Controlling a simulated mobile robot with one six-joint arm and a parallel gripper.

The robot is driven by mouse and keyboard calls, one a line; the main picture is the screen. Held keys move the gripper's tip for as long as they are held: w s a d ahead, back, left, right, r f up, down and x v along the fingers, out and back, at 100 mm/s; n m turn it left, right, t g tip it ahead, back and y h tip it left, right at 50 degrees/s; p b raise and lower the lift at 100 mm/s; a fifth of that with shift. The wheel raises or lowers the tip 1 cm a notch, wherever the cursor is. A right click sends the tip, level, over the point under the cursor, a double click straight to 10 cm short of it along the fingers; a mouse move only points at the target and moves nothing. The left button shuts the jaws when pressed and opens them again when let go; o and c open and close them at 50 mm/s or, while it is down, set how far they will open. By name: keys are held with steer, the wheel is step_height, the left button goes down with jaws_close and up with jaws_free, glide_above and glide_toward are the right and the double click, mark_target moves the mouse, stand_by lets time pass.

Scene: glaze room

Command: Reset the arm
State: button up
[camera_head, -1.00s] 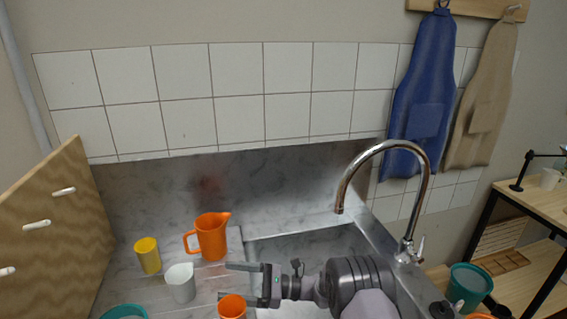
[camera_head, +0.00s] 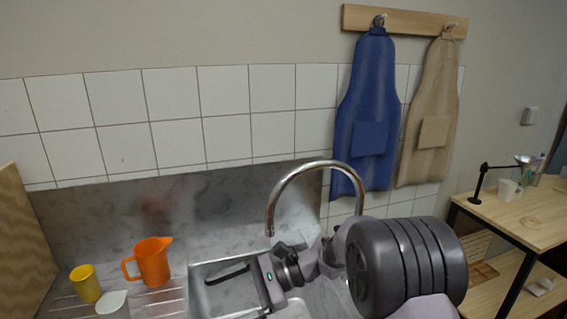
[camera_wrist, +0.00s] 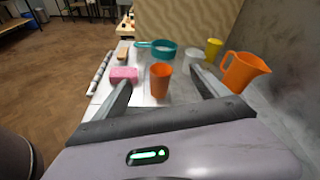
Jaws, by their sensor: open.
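My gripper (camera_head: 246,291) is over the sink area in the head view, its jaws apart and nothing between them. In the wrist view my gripper (camera_wrist: 160,90) shows both fingers spread wide. Beyond the fingers stands an orange cup (camera_wrist: 161,80), apart from them as far as I can tell. My arm reaches in from the lower right of the head view, in front of the tap.
An orange jug (camera_head: 152,262), a yellow cup (camera_head: 86,284) and a white jug (camera_head: 113,303) stand left of the sink (camera_head: 225,266). A curved tap (camera_head: 318,166) rises behind my arm. A pink sponge (camera_wrist: 124,75) and teal pan (camera_wrist: 163,52) show in the wrist view.

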steer(key=s+d+r+n+t+h, duration=0.3)
steer(key=s+d+h, duration=0.3)
steer(key=s+d, duration=0.4)
steer(key=s+d+r+n+t+h, duration=0.3)
steer(key=s+d+t+h, duration=0.3)
steer(key=s+d, duration=0.4)
steer(key=d+n, duration=0.1)
steer(key=d, duration=0.1)
steer(key=shift+s+d+r, duration=0.35)
steer(key=shift+s, duration=0.05)
